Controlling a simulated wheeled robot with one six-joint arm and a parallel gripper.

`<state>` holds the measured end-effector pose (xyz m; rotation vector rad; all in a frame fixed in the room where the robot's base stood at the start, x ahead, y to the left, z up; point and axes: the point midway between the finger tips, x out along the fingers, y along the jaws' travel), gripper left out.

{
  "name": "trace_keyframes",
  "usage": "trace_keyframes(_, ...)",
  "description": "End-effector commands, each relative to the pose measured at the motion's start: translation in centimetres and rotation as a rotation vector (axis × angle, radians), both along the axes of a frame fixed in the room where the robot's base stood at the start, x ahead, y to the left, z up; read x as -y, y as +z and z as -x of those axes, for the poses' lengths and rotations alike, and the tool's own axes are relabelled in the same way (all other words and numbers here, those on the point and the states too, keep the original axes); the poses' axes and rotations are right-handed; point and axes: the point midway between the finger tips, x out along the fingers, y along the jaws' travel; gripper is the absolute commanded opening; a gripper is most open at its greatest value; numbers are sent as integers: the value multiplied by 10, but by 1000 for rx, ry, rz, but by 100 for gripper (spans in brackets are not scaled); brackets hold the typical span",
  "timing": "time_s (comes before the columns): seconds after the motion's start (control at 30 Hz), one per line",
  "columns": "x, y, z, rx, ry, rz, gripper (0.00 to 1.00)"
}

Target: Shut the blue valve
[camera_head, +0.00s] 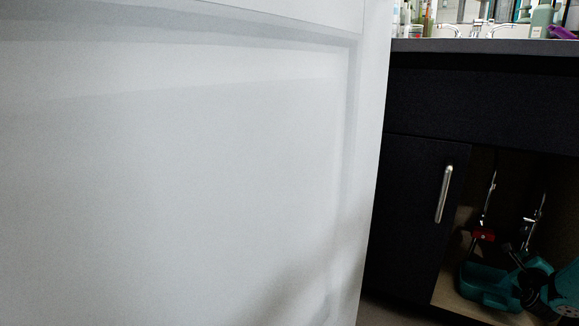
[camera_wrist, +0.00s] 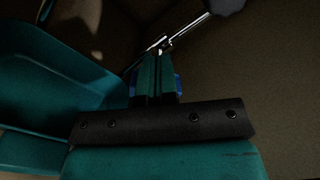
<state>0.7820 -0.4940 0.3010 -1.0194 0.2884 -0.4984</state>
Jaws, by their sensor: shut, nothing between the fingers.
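The blue valve (camera_wrist: 178,83) shows in the wrist view only as small blue edges on both sides of my closed fingers, which hide its middle. It is by a silver pipe (camera_wrist: 185,32). My gripper (camera_wrist: 157,58) is shut with nothing between its fingers, and its fingers overlap the valve in the picture. I cannot tell whether they touch it. In the head view my teal and black arm reaches into the open cabinet at the lower right, and the blue valve cannot be made out there.
A red valve (camera_head: 483,234) sits on another pipe in the dark cabinet (camera_head: 418,200). A large white door (camera_head: 190,180) fills the left of the head view. Toiletries crowd the counter (camera_head: 480,46).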

Motion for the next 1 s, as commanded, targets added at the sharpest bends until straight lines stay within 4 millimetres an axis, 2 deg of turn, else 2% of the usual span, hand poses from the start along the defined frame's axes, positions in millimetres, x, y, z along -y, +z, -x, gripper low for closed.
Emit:
trace_keyframes(0.3, -6, 6, -1, 0, 1, -1, 0)
trace_keyframes(0.57, -20, 7, 25, 0, -3, -2, 0)
trace_keyframes(0.6, -23, -1, 29, -1, 0, -3, 0)
trace_keyframes(0.73, -31, -1, 41, 1, 2, -2, 0)
trace_keyframes(1.0, -36, 6, 49, 2, 1, 1, 0)
